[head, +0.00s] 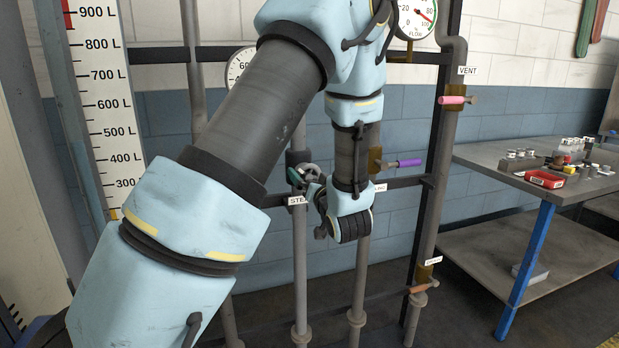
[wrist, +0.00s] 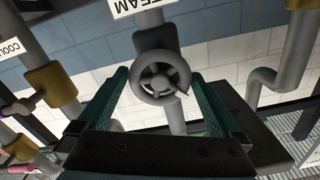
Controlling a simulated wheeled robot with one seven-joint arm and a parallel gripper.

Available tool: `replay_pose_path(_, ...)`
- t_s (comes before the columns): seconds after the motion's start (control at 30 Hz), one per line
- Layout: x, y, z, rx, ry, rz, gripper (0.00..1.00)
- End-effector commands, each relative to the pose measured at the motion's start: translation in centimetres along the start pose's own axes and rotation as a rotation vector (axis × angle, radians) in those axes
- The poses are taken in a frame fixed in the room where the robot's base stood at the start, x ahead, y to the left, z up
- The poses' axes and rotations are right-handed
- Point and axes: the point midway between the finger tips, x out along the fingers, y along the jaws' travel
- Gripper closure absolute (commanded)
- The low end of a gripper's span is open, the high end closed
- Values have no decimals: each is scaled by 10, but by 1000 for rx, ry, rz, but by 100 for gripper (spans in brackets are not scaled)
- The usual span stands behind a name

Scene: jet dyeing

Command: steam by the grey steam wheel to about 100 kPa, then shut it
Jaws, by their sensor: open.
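The grey steam wheel (wrist: 160,77) shows in the wrist view on a grey valve body, between the two teal fingers of my open gripper (wrist: 167,84). I see no clear finger contact with its rim. A label ending in "EAM" is upside down above it. In the head view the wheel (head: 312,170) is small and partly hidden by my gripper (head: 300,180), above the partly covered steam label (head: 297,200). A round gauge (head: 237,66) on the wall is mostly hidden behind my arm, so its needle cannot be read.
A % flow gauge (head: 417,14) is at the top. Right of my wrist are a purple valve handle (head: 408,163), a pink vent handle (head: 452,100) and an orange-brown handle (head: 424,286). A metal table (head: 490,165) with small items stands right. Vertical pipes flank the wheel.

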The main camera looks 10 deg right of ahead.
Motion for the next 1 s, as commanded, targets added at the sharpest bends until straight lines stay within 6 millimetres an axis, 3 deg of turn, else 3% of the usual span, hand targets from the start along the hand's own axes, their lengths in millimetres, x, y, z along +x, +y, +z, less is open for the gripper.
replay_pose_path(0.1, 0, 0, 0, 0, 0, 0, 0)
replay_pose_path(0.7, -1, 0, 0, 0, 0, 0, 65)
replay_pose_path(1.0, -1, 0, -1, 46, -1, 1, 66)
